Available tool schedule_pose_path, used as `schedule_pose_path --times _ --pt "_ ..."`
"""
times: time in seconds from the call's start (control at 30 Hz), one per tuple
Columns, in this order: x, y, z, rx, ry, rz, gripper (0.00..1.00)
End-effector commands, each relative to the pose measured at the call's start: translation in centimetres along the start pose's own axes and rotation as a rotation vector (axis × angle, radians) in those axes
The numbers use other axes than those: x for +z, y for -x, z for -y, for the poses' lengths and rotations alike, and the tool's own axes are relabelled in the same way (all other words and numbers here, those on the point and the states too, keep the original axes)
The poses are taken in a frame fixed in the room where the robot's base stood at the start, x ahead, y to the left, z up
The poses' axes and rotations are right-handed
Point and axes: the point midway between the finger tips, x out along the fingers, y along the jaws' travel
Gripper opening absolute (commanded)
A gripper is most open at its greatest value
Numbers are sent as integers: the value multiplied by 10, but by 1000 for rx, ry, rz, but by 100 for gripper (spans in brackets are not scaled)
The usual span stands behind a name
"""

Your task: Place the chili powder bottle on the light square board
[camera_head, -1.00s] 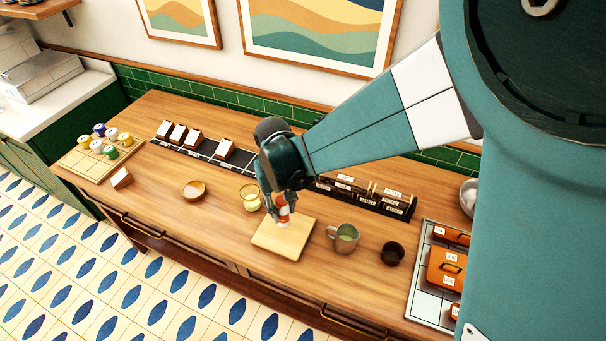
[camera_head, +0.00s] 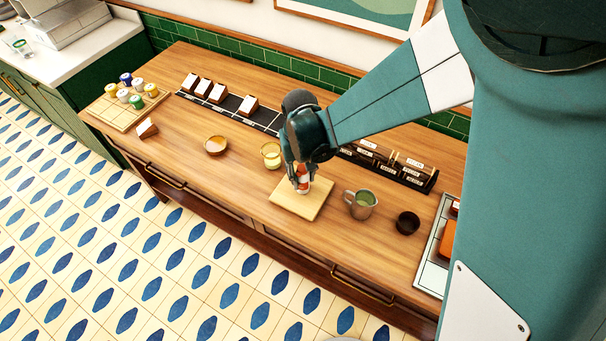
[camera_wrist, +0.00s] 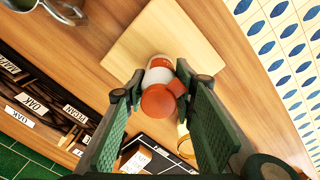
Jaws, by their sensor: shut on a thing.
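The chili powder bottle (camera_head: 303,184) is red-orange and white, and it also shows in the wrist view (camera_wrist: 158,99) with its round red-orange cap towards the camera. My gripper (camera_head: 301,186) is shut on the bottle, with a green finger on each side of it. The light square board (camera_head: 289,205) lies on the wooden counter under the bottle, and its bare surface shows in the wrist view (camera_wrist: 160,35). The bottle is over the board and looks upright. I cannot tell whether its base touches the board.
A grey-green mug (camera_head: 360,205) and a dark cup (camera_head: 407,223) stand right of the board. A yellow glass (camera_head: 271,154) and a small amber dish (camera_head: 216,145) stand to its left. A dark labelled rack (camera_head: 385,167) is behind. The counter front is clear.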

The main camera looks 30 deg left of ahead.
Motion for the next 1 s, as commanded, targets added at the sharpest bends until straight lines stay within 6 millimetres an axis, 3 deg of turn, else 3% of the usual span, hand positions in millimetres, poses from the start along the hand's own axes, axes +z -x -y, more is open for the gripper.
schedule_pose_path --times 0.1,0.13,0.23,0.73,1.0 --pt "0 -4 0 0 0 0 11" --pt "0 -3 0 0 0 0 31" --pt "0 -2 0 0 0 0 42" --pt "0 1 0 0 0 0 42" --pt "0 20 0 0 0 0 42"
